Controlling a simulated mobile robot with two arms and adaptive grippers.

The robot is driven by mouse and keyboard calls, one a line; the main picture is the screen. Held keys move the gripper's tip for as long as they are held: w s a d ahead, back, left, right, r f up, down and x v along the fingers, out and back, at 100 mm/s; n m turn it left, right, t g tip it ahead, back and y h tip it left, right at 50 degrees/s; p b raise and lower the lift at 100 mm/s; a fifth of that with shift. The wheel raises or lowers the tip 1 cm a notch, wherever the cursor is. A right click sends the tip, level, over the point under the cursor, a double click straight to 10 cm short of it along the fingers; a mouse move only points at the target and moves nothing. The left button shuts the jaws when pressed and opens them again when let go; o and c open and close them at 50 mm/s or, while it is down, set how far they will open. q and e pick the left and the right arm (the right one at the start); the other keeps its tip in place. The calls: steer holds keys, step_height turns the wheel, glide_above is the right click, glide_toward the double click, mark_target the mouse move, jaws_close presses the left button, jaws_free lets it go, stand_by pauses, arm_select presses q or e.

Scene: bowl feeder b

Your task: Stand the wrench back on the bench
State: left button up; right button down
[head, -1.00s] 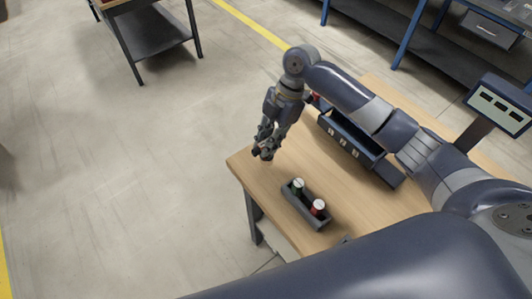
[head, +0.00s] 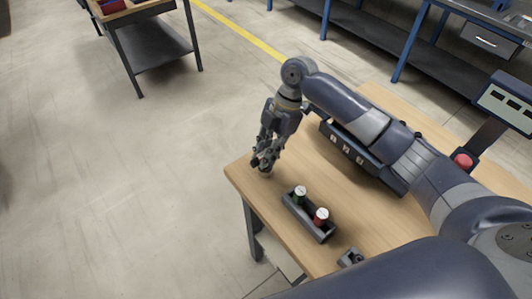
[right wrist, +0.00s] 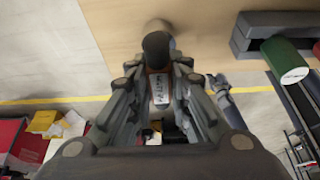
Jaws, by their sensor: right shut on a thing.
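My right gripper (head: 264,161) is low over the far left corner of the wooden bench (head: 370,232). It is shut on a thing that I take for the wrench. In the right wrist view the wrench (right wrist: 159,90) sits between the fingers, with a dark rounded end, an orange band and a pale printed label. The bench top lies beyond its dark end; I cannot tell whether the two touch. In the head view the fingers mostly hide the wrench. My left gripper is not in view.
A dark tray (head: 323,234) holds a green cylinder (head: 299,196) and a red one (head: 321,217), both white-topped. A dark blue bin row (head: 345,149) stands under my right arm. A red button (head: 463,160) is at the right. Bare wood lies between gripper and tray.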

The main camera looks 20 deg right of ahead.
steer(key=c, duration=1.5)
jaws_free()
steer(key=shift+f, duration=0.15)
steer(key=shift+d+r, duration=0.1)
steer(key=shift+r, duration=0.25)
steer(key=shift+b+v, duration=1.5)
steer(key=shift+v, duration=4.3)
